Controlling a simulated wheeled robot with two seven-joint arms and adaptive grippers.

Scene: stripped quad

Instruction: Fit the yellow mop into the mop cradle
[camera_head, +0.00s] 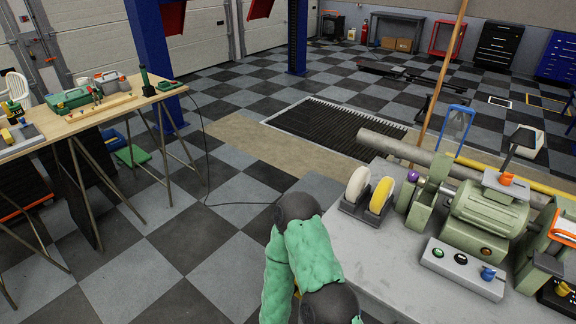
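The yellow mop (382,194) is a thick disc standing on edge near the left part of the grey bench. It stands upright at the right side of the dark mop cradle (351,209), with its lower edge at the cradle. I cannot tell how deep it sits. A cream disc (357,183) stands beside it on the cradle's left side. My green-padded arm is bent at the bottom middle, left of the cradle and apart from it. Neither gripper shows in the head view, so I cannot see whether either holds anything.
The grey bench (389,262) carries a green motor machine (487,210) with a purple knob (412,176) right of the mops. A control box (462,268) is in front of it. A wooden table (98,121) with tools stands left. Checkered floor between them is mostly clear.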

